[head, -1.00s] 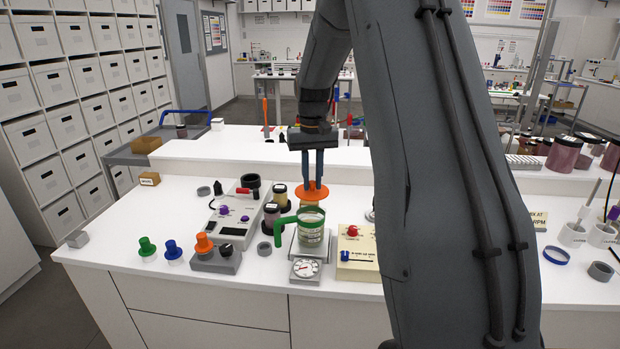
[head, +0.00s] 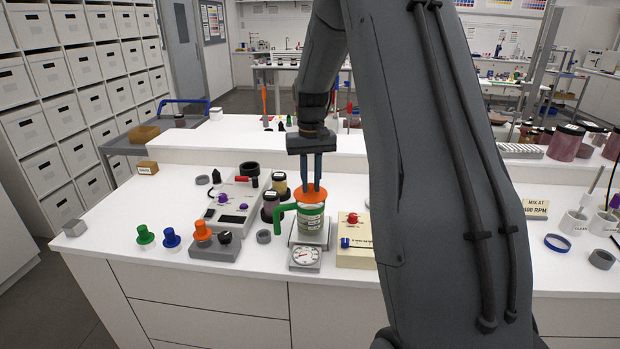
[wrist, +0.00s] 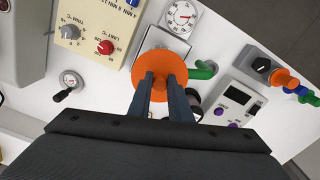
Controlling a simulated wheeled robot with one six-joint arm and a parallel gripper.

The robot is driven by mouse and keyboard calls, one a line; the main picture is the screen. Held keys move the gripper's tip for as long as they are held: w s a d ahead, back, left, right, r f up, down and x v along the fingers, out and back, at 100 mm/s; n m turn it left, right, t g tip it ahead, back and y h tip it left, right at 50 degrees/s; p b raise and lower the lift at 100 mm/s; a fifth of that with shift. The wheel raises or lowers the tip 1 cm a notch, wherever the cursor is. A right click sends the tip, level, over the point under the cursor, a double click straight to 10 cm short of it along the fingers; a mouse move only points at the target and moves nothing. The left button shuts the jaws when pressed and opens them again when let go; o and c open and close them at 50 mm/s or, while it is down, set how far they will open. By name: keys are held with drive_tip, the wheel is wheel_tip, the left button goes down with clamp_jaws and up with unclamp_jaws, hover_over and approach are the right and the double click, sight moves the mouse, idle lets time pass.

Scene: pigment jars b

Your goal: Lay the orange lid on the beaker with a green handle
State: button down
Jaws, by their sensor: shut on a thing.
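The orange lid (head: 310,194) is between the fingers of my gripper (head: 311,186), which is shut on it. It sits at the mouth of the beaker (head: 310,220), a clear vessel with a pale label and a green handle (head: 285,211) pointing left. The beaker stands on a small scale with a round dial (head: 305,256). In the wrist view the orange lid (wrist: 159,74) covers the beaker from above, and only the green handle (wrist: 204,70) shows beside it. I cannot tell whether the lid fully touches the rim.
A cream control box (head: 355,240) stands close on the right of the scale. A grey instrument (head: 237,203) and dark-lidded jars (head: 270,207) stand on the left. Orange, blue and green knobbed pieces (head: 172,239) are at the front left.

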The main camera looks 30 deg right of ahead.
sight(310, 185)
drive_tip(key=shift+f+b, duration=0.35)
drive_tip(key=shift+f, duration=0.6)
idle(0.6)
drive_tip(key=c, duration=1.5)
unclamp_jaws()
drive_tip(key=shift+c, duration=0.2)
drive_tip(key=shift+r+p, duration=1.85)
drive_tip(key=shift+r, duration=1.2)
drive_tip(key=s+a+f+n+b, duration=0.1)
drive_tip(key=s+a+f+b, duration=0.4)
drive_tip(key=s, duration=0.6)
drive_tip(key=s+a+f+n+t+b, duration=0.1)
drive_tip(key=s+a+f+n+b, duration=0.1)
drive_tip(key=s+a+f+b, duration=0.4)
drive_tip(key=s+a+f, duration=0.3)
drive_tip(key=s+a, duration=0.2)
drive_tip(key=a, duration=0.1)
drive_tip(key=shift+s+f, duration=0.15)
drive_tip(key=shift+f, duration=0.2)
